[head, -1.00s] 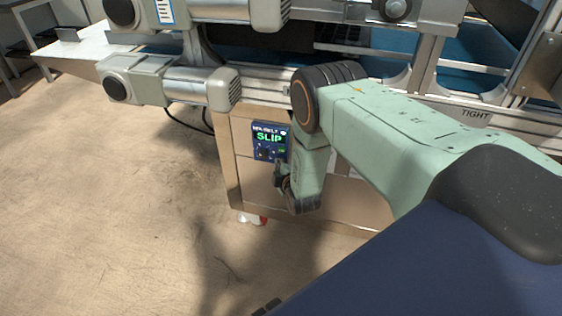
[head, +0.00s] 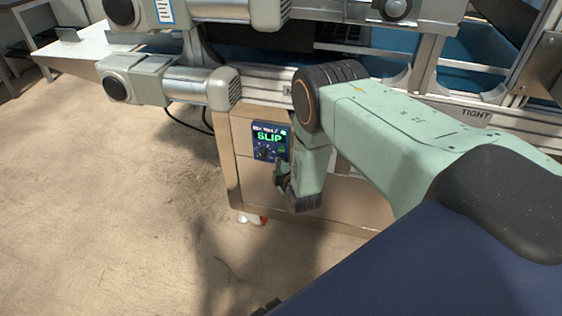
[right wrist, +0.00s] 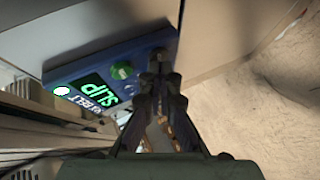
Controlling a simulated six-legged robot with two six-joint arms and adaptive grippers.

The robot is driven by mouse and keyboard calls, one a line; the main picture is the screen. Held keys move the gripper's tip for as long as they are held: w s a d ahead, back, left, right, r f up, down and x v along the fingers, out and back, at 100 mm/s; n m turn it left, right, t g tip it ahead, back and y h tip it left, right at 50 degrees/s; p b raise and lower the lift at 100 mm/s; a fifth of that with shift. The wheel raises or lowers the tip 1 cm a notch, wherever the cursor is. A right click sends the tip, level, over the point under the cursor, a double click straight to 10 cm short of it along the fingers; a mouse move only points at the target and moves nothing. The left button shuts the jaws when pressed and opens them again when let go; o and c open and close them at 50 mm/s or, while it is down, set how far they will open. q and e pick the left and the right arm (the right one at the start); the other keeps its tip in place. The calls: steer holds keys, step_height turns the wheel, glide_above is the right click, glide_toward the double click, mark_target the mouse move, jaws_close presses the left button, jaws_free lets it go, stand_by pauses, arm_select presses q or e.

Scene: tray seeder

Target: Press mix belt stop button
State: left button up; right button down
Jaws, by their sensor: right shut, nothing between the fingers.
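A small blue control box (head: 259,152) is mounted on the front of the metal cabinet under the conveyor. Its screen (head: 269,137) shows "SLIP" in green, with a line of small text above. My right gripper (head: 281,172) is at the lower right of the box in the head view. In the right wrist view its fingertips (right wrist: 159,58) are together, empty, and overlap the box's end beside the green button. I cannot tell whether they touch it. That part of the box is hidden.
The metal cabinet (head: 245,185) stands under the conveyor frame, with a red and white caster at its foot. Grey motors (head: 150,84) stick out to the left above it. A rail marked "TIGHT" (head: 475,114) runs at the right. The floor (head: 110,220) at left is clear.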

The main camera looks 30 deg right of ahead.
steer(key=shift+w+d, duration=0.15)
steer(key=shift+d, duration=0.05)
stand_by(0.3)
steer(key=shift+s+a, duration=0.3)
steer(key=shift+a, duration=0.05)
steer(key=shift+p, duration=0.3)
steer(key=s+a+p, duration=0.2)
steer(key=s+a, duration=0.2)
steer(key=shift+a, duration=0.3)
steer(key=shift+w, duration=0.1)
stand_by(0.7)
